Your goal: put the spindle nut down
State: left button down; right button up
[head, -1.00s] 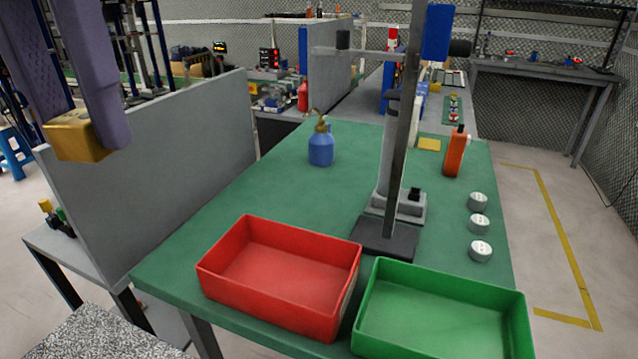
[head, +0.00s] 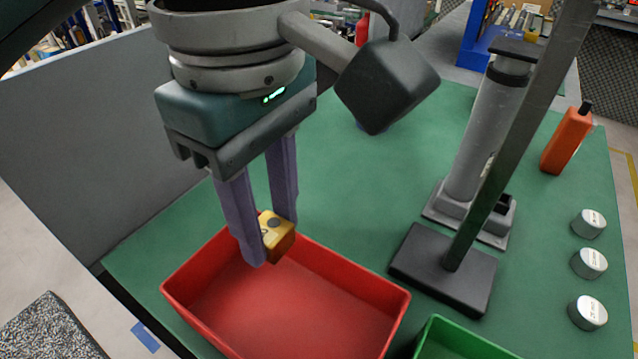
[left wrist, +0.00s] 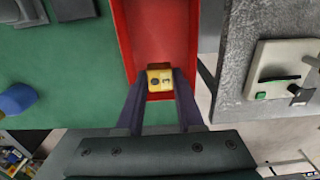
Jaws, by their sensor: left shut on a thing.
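The spindle nut (head: 277,236) is a small yellow-gold block with a dark round spot on it. My left gripper (head: 268,240) is shut on it, with one purple finger on each side. The nut is over the back part of the red tray (head: 390,322) in the head view. In the left wrist view the nut (left wrist: 160,79) shows between the fingertips, with the red tray (left wrist: 123,35) beneath and beyond it. I cannot tell its exact height over the tray floor. The tray looks empty otherwise. My right gripper is not in view.
A green tray (head: 440,335) stands to the right of the red one. A stand with a dark base (head: 440,272) and a tall post rises behind them. Several silver round tins (head: 589,262) and an orange bottle (head: 566,140) are at the right. A grey partition (head: 90,150) stands at the left.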

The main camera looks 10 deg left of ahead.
pick_arm(q)
jog(key=b, duration=0.2)
send_over(287, 318)
notch_tip(287, 318, down, 12)
jog(key=shift+s+r, duration=0.1)
jog(key=shift+r, duration=0.15)
notch_tip(287, 318, down, 4)
jog(key=shift+r+b, duration=0.2)
jog(key=shift+b, duration=0.4)
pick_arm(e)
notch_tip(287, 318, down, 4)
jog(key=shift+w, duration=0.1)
pick_arm(q)
jog(key=shift+f, duration=0.3)
jog(key=shift+f, duration=0.1)
jog(key=c, duration=0.5)
grip_release()
